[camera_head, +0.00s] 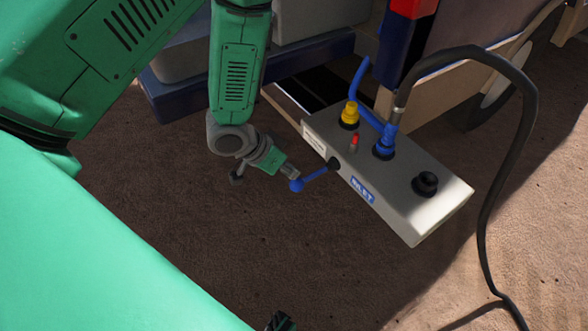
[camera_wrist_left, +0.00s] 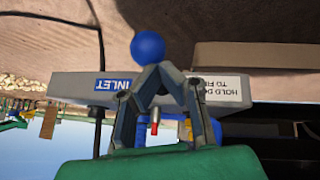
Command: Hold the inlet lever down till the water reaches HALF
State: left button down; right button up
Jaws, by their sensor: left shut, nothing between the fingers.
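The inlet lever (camera_head: 314,176) is a blue rod with a ball end, sticking out of the left side of a grey box (camera_head: 421,208) with a blue INLET label (camera_head: 362,190). My left gripper (camera_head: 291,173) is shut and empty, with its tips right by the lever's ball. In the left wrist view the ball (camera_wrist_left: 148,47) shows just beyond the closed fingertips (camera_wrist_left: 153,72). I cannot tell whether they touch or whether the lever is pressed down. No water level or HALF mark can be made out.
The box carries a yellow fitting (camera_head: 349,114), a small red-tipped piece (camera_head: 354,143), a blue valve handle (camera_head: 371,118) and a black knob (camera_head: 425,183). A black hose (camera_head: 529,120) loops down at the right. Bare brown ground lies below the box.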

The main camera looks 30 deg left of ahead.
aim_at(293, 190)
pick_arm(q)
jog(key=shift+s+d+f+b, duration=0.1)
jog(key=shift+d+f+b, duration=0.2)
jog(key=shift+b, duration=0.05)
jog(key=shift+s+d+f+t+h+b, duration=0.15)
jog(key=shift+f+t+h+b, duration=0.05)
jog(key=shift+f+t+b, duration=0.35)
jog(key=shift+s+d+f+t+h+b, duration=0.1)
jog(key=shift+f+t+h+b, duration=0.1)
jog(key=shift+f+t+b, duration=0.35)
jog(key=shift+a+f+t+h+b, duration=0.25)
jog(key=shift+f+t+b, duration=0.15)
jog(key=shift+f+b, duration=0.2)
jog(key=shift+a+f+t+h+b, duration=0.25)
jog(key=shift+f+t+b, duration=0.15)
jog(key=shift+f+b, duration=0.2)
jog(key=shift+w+d+f+t+b, duration=0.1)
jog(key=shift+d+f+t+b, duration=0.15)
jog(key=shift+f, duration=0.2)
jog(key=shift+w+d+f+t+b, duration=0.15)
jog(key=shift+f+t, duration=0.1)
jog(key=shift+f, duration=0.2)
jog(key=shift+s+a+f, duration=0.1)
jog(key=shift+f, duration=0.05)
dwell(0.9)
